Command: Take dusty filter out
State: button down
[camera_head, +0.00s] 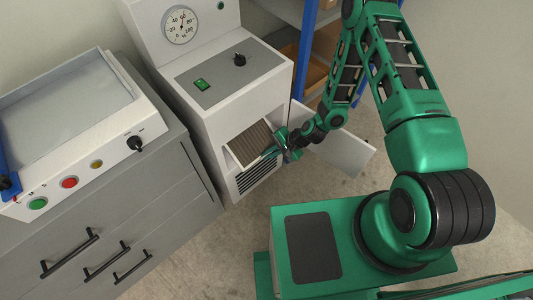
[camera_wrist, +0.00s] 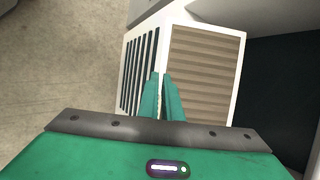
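The dusty filter (camera_head: 250,143) has brown pleats in a white frame and sits at the opening low on the front of the white machine. In the wrist view its pleated face (camera_wrist: 203,70) fills the middle. My gripper (camera_head: 280,151) is at the filter's near edge. In the wrist view my gripper's green fingers (camera_wrist: 161,82) are close together, with a thin white edge of the frame between them. The fingers hide part of that edge. How far the filter stands out of the opening is hard to tell.
The machine's door (camera_head: 340,150) hangs open to the right, beside my arm. A slotted vent (camera_head: 257,175) lies below the opening. A grey drawer cabinet (camera_head: 150,215) stands at left, and a blue-post shelf (camera_head: 305,45) stands behind. Some grey floor (camera_head: 225,235) is clear in front.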

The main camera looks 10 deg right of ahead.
jog(key=c, duration=1.9)
grip_release()
jog(key=shift+o, duration=0.2)
jog(key=v, duration=1)
jog(key=shift+d+r, duration=0.2)
jog(key=shift+r, duration=0.15)
jog(key=shift+o, duration=0.2)
